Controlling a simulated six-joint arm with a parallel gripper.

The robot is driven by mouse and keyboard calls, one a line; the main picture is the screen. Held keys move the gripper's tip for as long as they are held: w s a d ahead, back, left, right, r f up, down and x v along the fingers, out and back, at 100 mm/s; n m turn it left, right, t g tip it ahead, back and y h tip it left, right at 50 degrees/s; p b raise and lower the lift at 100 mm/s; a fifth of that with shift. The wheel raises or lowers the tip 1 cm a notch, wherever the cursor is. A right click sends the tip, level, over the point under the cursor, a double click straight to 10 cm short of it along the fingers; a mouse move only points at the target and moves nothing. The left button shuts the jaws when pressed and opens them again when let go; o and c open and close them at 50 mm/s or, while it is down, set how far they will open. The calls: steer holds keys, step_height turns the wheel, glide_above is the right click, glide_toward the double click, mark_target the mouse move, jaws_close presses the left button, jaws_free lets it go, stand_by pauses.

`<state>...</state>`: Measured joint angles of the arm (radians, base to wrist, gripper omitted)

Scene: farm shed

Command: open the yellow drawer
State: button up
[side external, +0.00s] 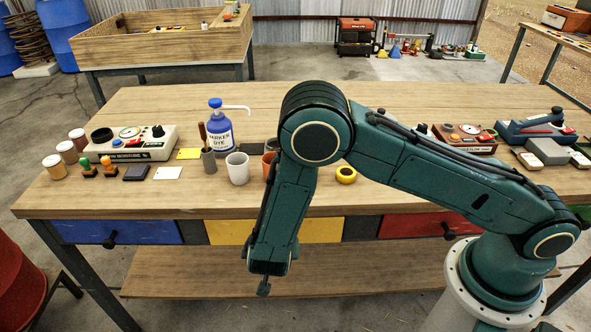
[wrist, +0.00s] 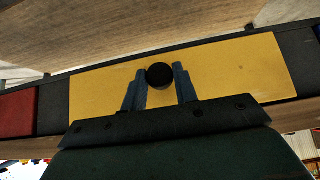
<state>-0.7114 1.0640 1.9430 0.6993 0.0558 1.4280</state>
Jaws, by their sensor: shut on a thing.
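The yellow drawer (side external: 318,231) is in the table's front, between the blue and red drawers. In the side view its front looks flush with the table front, and my arm covers its middle. In the wrist view the yellow drawer front (wrist: 232,71) fills the middle, with a round black knob (wrist: 159,75) on it. My gripper (wrist: 158,80) has its two blue fingers on either side of the knob, shut on it. In the side view my gripper (side external: 262,284) is in front of and below the drawer; its fingers hardly show.
A blue drawer (side external: 80,232) is to the left and a red drawer (side external: 410,224) to the right, each with a black knob. The tabletop (side external: 200,108) holds a marker dye bottle (side external: 219,130), cups, jars and stamps. A lower shelf (side external: 180,280) runs beneath.

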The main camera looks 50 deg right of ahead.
steer(key=s+a, duration=1)
steer(key=shift+s+a, duration=0.35)
steer(key=shift+a, duration=0.05)
stand_by(1.8)
steer(key=o, duration=1.9)
